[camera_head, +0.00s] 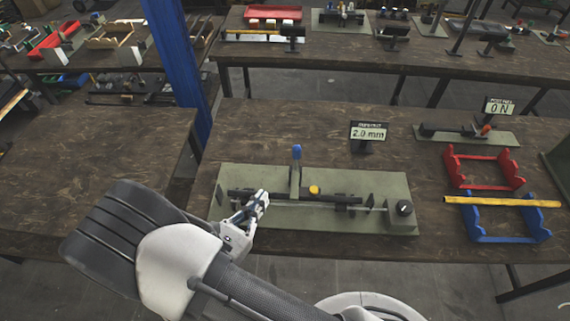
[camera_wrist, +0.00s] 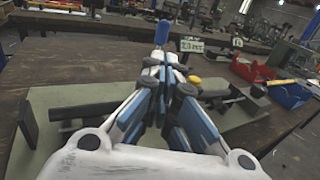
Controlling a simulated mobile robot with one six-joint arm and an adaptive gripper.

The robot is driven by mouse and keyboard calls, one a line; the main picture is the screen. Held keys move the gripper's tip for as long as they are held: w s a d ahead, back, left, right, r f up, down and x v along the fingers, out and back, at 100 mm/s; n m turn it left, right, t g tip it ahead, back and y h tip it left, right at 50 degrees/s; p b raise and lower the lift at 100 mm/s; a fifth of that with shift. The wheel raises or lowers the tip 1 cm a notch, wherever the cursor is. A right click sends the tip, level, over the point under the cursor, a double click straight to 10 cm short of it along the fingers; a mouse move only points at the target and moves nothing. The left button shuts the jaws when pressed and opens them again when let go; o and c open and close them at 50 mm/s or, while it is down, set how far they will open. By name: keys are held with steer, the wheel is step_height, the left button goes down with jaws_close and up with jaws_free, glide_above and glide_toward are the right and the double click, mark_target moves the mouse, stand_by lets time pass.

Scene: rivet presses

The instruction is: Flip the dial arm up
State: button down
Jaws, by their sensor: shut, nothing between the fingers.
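A green base plate (camera_head: 300,226) on the near table carries a black rail fixture. A grey lever with a blue tip (camera_head: 297,153) stands upright on it, and the blue tip also shows in the wrist view (camera_wrist: 162,33), just beyond my fingers. A yellow knob (camera_head: 314,190) sits right of the lever, and a dark block with a round dial (camera_head: 404,208) is at the plate's right end. I cannot tell for sure which part is the dial arm. My gripper (camera_head: 263,198) is shut and empty, above the plate's left part, left of and nearer than the lever. In the wrist view (camera_wrist: 160,62) its fingers hide the lever's lower part.
A sign reading 2.0 mm (camera_head: 369,132) stands behind the plate. A red rack (camera_head: 483,169) and a blue rack with a yellow bar (camera_head: 505,220) are to the right. Another fixture with a sign (camera_head: 498,107) stands behind them. A blue post (camera_head: 178,65) rises behind left.

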mark_target(294, 156)
steer(key=shift+w+d, duration=0.1)
steer(key=b+x, duration=0.2)
steer(key=x, duration=1.2)
steer(key=shift+r, duration=0.1)
steer(key=shift+w+r+g+p, duration=0.1)
steer(key=shift+g+p, duration=0.2)
steer(key=shift+p, duration=0.2)
